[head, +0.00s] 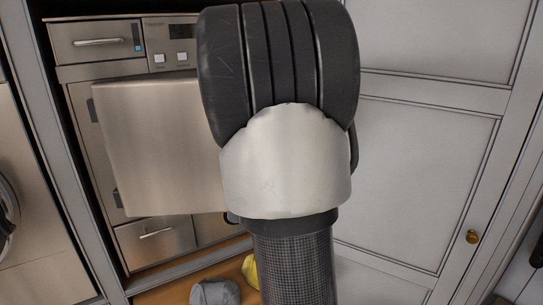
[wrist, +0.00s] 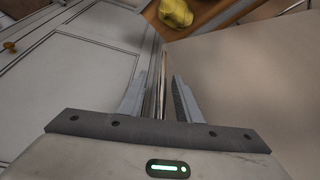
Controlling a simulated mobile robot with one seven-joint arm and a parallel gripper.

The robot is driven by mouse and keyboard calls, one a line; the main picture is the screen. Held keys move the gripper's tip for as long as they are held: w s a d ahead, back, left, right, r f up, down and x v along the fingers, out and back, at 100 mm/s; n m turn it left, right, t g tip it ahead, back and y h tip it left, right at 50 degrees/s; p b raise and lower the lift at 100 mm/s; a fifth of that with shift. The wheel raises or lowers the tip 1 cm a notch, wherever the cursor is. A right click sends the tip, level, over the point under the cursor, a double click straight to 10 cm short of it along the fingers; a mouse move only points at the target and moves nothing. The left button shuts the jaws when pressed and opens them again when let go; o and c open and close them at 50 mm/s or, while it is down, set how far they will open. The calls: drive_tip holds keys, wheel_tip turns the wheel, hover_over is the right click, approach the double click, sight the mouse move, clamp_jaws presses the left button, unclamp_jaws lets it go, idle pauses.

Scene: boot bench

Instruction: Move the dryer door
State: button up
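The dryer (head: 100,72) stands at the left in the head view, with a square steel door (head: 155,145) that stands out from its front, hinges on its left side. My arm hides the door's right edge and my gripper in that view. In the wrist view the door (wrist: 245,85) fills the right side. My gripper (wrist: 155,98) is open there, its two fingers apart on either side of a thin upright metal bar (wrist: 156,85) along the door's edge, seemingly the handle. I see gaps beside the bar; contact cannot be made out.
Grey cabinet doors (head: 430,170) with a brass knob (head: 472,237) stand at the right. A yellow item (head: 249,271) and a grey item (head: 214,293) lie low on the wooden surface. A round-doored machine (head: 30,200) is at the far left. A drawer (head: 155,240) is below the door.

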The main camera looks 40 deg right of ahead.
drive_tip(key=shift+r, duration=0.1)
drive_tip(key=v, duration=1.7)
drive_tip(key=shift+a, duration=0.2)
drive_tip(key=shift+s, duration=0.1)
drive_tip(key=s+a+f+n+t+y, duration=0.1)
drive_tip(key=s+a+f+n, duration=0.2)
drive_tip(key=s+a+f, duration=0.2)
drive_tip(key=s+a+f+n+t+y, duration=0.1)
drive_tip(key=s+a+f+n, duration=0.3)
drive_tip(key=a, duration=0.7)
drive_tip(key=s+a+f+n+t+y, duration=0.1)
drive_tip(key=s+a+f+n, duration=0.3)
drive_tip(key=s+a+f, duration=0.4)
drive_tip(key=shift+a+f+y, duration=0.3)
drive_tip(key=shift+a+f, duration=0.15)
drive_tip(key=shift+f, duration=0.05)
